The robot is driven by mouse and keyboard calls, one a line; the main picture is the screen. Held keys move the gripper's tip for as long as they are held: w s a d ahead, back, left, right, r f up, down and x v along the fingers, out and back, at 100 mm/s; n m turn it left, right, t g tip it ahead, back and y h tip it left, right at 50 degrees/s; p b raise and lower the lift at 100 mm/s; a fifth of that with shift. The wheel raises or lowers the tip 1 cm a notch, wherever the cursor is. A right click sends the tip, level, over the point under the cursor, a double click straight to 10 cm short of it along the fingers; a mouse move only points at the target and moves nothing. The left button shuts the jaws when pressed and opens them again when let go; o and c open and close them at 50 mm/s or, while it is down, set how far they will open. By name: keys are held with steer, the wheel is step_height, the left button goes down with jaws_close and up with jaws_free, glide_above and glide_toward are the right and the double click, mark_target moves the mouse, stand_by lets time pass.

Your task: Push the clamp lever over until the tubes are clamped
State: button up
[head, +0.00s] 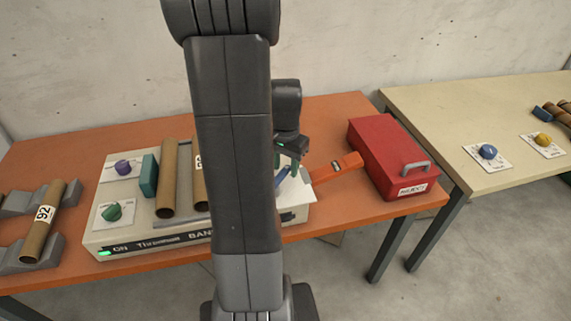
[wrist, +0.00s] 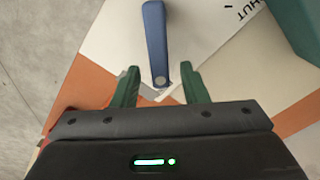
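The blue clamp lever (wrist: 155,38) stands out in the wrist view, with its round pivot end near my fingers and its arm reaching away over a white plate. In the head view only a bit of blue (head: 281,178) shows below my gripper (head: 288,160). My gripper (wrist: 159,77) is open and empty, its green fingers on either side of the lever's pivot end; I cannot tell if they touch it. Lettering ending in "HUT" lies right of the lever. Two brown tubes (head: 167,178) (head: 199,178) lie on the winder (head: 97,240), partly hidden by my arm.
A teal block (head: 149,176) stands left of the tubes; a teal part (wrist: 298,28) is right of the lever. Purple (head: 123,167) and green (head: 111,212) knobs sit at left. An orange bar (head: 337,167) and red reject box (head: 392,160) are at right. Another tube (head: 42,225) lies far left.

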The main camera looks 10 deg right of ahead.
steer(key=shift+c, duration=0.4)
jaws_close()
